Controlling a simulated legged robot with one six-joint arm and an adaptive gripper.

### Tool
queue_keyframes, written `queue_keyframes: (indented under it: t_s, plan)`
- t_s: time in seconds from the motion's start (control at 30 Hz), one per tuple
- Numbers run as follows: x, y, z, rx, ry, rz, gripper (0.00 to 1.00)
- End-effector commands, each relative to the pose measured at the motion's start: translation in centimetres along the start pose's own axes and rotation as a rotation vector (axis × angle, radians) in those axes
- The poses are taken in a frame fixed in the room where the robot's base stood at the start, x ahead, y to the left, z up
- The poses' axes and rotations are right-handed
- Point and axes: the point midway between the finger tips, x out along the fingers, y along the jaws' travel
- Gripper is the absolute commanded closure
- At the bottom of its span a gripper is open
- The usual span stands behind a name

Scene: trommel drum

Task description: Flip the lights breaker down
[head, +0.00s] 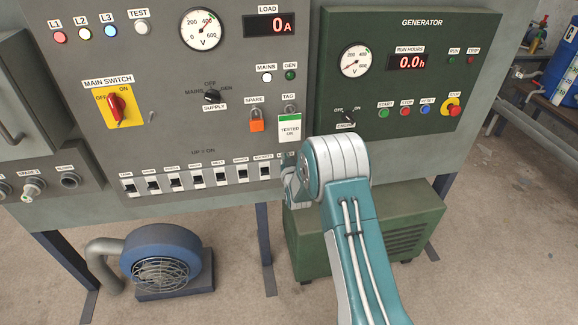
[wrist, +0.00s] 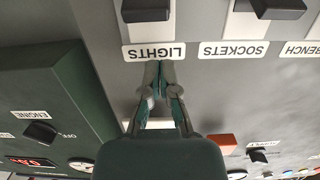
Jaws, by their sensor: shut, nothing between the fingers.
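The lights breaker (wrist: 146,10) shows at the top edge of the wrist view, a black lever on a white body above its upside-down LIGHTS label (wrist: 153,52). It is cut off by the frame, so I cannot tell its position surely. My gripper (wrist: 158,66) is shut and empty, its fingertips over the lower edge of the LIGHTS label in that view, apart from the lever. In the head view my arm hides the right end of the breaker row, the lights breaker included, and most of the gripper.
The sockets breaker (wrist: 278,8) is beside the lights breaker. In the head view more breakers (head: 197,177) run left along the grey panel. An orange padlock (head: 256,122) and a green-topped tester tag (head: 289,128) hang above. The green generator panel (head: 400,75) projects at the right.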

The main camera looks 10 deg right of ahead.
Motion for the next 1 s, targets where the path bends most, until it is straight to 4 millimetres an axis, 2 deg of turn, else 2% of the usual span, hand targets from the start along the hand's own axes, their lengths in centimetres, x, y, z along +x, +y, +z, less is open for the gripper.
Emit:
queue_keyframes:
  t_s: [0.03,0.1,0.3,1.0]
  plan:
    - [0.8,0.0,0.0,0.0,0.002,0.0,1.0]
    - [0.0,0.1,1.6,0.0,-0.005,0.0,1.0]
    - [-0.7,0.1,3.4,0.001,-0.001,0.0,1.0]
    - [-1.0,0.0,4.0,0.0,0.05,0.0,1.0]
